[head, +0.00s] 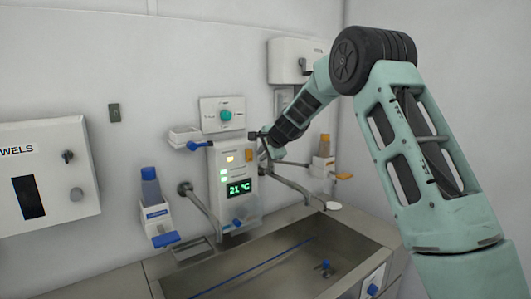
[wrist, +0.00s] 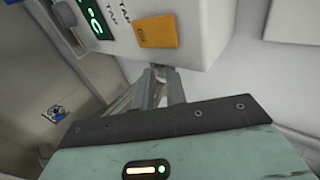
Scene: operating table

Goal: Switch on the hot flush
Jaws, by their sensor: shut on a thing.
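The white control panel (head: 226,204) is on the wall above the sink, with a green display reading about 21 °C (head: 239,187). My gripper (head: 263,138) is at the panel's upper right. In the wrist view my gripper's fingers (wrist: 160,72) are close together at the panel's edge, below the button. What they hold is hidden.
A turquoise knob (head: 226,115) on a plate is above the panel. Blue dispenser (head: 156,212) and orange-lever dispenser (head: 323,165) flank it. Metal pipes (head: 202,207) stick out over the sink (head: 270,262). A white box (head: 290,60) hangs behind my arm.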

